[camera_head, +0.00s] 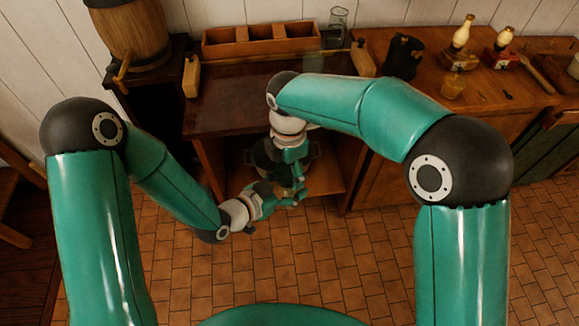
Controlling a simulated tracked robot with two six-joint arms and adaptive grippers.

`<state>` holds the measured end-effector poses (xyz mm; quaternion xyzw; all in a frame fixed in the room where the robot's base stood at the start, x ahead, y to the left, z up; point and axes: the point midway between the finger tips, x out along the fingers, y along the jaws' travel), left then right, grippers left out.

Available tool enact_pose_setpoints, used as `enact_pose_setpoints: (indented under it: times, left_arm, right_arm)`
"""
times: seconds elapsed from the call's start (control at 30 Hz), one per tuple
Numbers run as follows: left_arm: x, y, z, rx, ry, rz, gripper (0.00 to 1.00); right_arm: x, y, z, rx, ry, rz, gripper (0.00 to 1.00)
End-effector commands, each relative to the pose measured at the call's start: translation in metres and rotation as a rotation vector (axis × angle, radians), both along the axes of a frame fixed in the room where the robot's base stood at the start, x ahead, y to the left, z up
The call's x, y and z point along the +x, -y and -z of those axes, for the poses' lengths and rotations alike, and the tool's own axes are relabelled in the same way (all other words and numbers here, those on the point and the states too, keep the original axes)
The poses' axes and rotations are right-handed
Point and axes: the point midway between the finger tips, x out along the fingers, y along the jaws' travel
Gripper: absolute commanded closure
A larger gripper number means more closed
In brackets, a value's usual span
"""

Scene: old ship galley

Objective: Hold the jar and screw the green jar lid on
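My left gripper (286,192) reaches in from the left, low in front of the counter's open space. My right gripper (288,165) points down from above and meets it there. The fingers of both crowd together and overlap. A small brownish thing (285,178) shows between them; it may be the jar, but it is too small and covered to be sure. I cannot make out the green lid against my green gripper parts. Whether the fingers are shut on anything is not clear.
A barrel (133,35) stands at left. The tiled floor (340,265) is clear.

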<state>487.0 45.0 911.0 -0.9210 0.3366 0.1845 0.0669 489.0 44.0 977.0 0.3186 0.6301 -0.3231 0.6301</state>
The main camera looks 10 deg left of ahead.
Motion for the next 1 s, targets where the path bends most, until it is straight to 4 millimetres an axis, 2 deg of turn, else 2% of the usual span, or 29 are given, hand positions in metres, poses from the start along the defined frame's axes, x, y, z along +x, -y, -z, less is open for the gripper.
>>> enact_pose_setpoints:
  times: [0.03, 0.1, 0.23, 0.37, 1.0]
  left_arm:
    - [0.0001, 0.0005, -0.0009, -0.001, 0.003, 0.002, 1.0]
    - [0.0, 0.0005, -0.001, -0.001, 0.003, 0.002, 1.0]
    - [-0.0002, 0.0006, -0.001, -0.001, 0.003, 0.003, 1.0]
    - [-0.0003, 0.0008, -0.001, -0.001, 0.003, 0.003, 1.0]
    - [-0.0011, 0.0017, -0.0009, 0.0, 0.002, 0.007, 1.0]
  right_arm:
    - [0.0004, -0.0003, -0.0002, 0.001, 0.002, 0.0, 0.59]
    - [0.0005, -0.0004, -0.0003, 0.001, 0.002, 0.0, 0.71]
    - [0.0006, -0.0004, -0.0003, 0.002, 0.003, 0.021, 0.72]
    - [0.0006, -0.0006, -0.0002, 0.001, 0.003, 0.159, 0.72]
    - [0.0011, -0.0015, 0.0006, 0.002, 0.009, 1.545, 0.72]
